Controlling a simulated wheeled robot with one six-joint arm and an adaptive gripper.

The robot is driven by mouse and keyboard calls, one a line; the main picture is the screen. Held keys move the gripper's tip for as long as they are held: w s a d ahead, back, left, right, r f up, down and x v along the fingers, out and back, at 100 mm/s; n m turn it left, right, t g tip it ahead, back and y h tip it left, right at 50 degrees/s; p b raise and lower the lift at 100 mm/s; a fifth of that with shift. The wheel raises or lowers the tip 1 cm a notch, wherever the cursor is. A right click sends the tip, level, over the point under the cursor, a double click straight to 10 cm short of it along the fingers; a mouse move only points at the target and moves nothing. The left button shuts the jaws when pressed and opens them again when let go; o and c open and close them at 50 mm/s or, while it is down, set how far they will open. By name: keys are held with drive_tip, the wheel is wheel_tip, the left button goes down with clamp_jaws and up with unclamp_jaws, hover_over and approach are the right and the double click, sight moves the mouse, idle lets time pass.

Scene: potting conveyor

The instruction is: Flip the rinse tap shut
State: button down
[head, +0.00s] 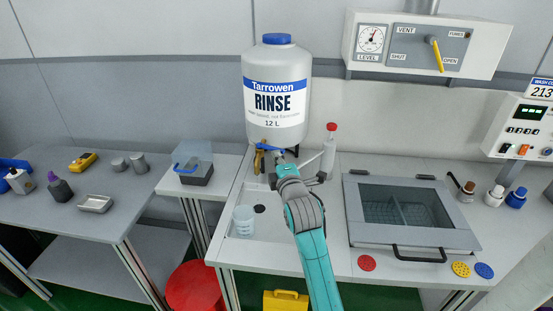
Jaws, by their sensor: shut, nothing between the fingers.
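The rinse tap (258,161) is a small brass-coloured fitting low on the front of the big white RINSE container (277,95). Its blue lever (266,147) lies roughly sideways, pointing right toward my gripper. My gripper (281,157) is shut and empty, just right of the tap and close to the lever's right end. I cannot tell whether they touch. My arm comes up from the bottom of the view and hides part of the bench behind it. A clear measuring cup (243,221) stands in the white tray area below the tap.
A white bottle with a red cap (328,151) stands close right of my gripper. A lidded basin (408,211) with a dark handle lies further right. A grey box with a clear lid (195,172) is on the left stand. A vent panel (428,45) hangs above right.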

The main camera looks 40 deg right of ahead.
drive_tip(key=shift+w+d, duration=0.15)
drive_tip(key=shift+d, duration=1.9)
